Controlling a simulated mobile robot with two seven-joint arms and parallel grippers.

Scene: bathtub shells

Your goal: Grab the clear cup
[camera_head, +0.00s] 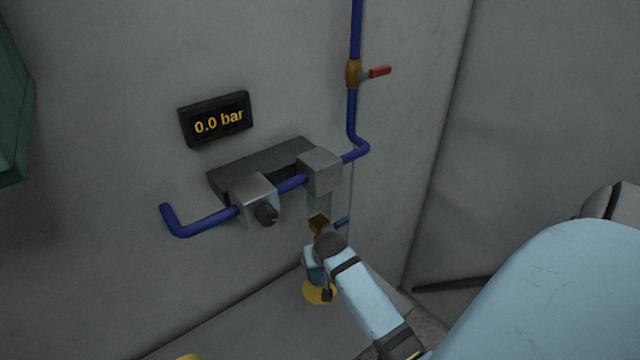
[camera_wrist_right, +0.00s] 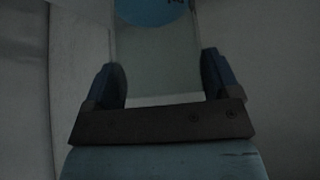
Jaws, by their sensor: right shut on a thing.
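The clear cup (camera_head: 318,205) shows as a pale, see-through shape just below the right silver block on the wall pipe. My right gripper (camera_head: 327,222) is at the cup's lower part, with the arm coming up from the lower right. In the right wrist view, the two dark blue fingers of my right gripper (camera_wrist_right: 162,75) stand on either side of the clear cup (camera_wrist_right: 158,65), shut on it. The cup's lower part is partly hidden by the gripper in the head view. My left gripper is not in view.
A blue pipe (camera_head: 206,222) runs along the wall through a silver block with a dark knob (camera_head: 265,214) and another silver block (camera_head: 320,171). A red-handled valve (camera_head: 378,72) is above. A display (camera_head: 216,118) reads 0.0 bar. A yellow disc (camera_head: 312,294) lies below.

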